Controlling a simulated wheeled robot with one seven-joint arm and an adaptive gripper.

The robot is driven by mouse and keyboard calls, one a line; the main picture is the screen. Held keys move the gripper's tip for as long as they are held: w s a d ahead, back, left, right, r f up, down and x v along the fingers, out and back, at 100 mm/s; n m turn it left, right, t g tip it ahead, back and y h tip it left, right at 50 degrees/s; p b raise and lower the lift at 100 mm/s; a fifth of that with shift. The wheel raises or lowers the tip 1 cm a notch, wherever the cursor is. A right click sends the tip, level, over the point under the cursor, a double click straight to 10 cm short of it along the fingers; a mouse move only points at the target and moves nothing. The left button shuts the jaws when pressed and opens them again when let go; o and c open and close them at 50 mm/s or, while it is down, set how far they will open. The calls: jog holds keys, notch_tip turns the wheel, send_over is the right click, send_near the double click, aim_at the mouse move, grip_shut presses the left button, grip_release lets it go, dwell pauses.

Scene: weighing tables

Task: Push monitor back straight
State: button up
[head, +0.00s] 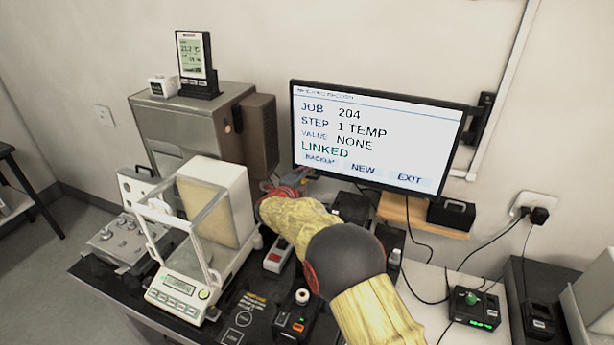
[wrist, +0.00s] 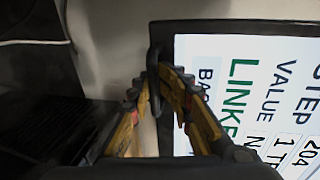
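The monitor (head: 375,138) is on the wall and its screen reads JOB 204, STEP 1 TEMP, VALUE NONE, LINKED. Its top edge slopes down to the right in the head view. My gripper (head: 285,188) is by its lower left corner, mostly hidden behind my yellow-sleeved arm. In the wrist view the monitor (wrist: 235,85) appears turned on its side and fills the right part. My yellow gripper fingers (wrist: 152,88) overlap its dark frame edge, with a dark, narrow piece between the tips. I cannot tell whether they touch or grip it.
A dark wall bracket (head: 482,118) shows at the monitor's right edge. A balance with a glass shield (head: 190,235) stands left of my arm, before a grey cabinet (head: 180,130). A wooden shelf (head: 420,215) and hanging cables are below the monitor. A green-lit box (head: 474,307) sits to the right.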

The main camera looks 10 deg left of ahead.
jog(key=shift+f, duration=0.2)
jog(key=shift+s, duration=0.45)
jog(key=v, duration=1.1)
jog(key=shift+r, duration=0.25)
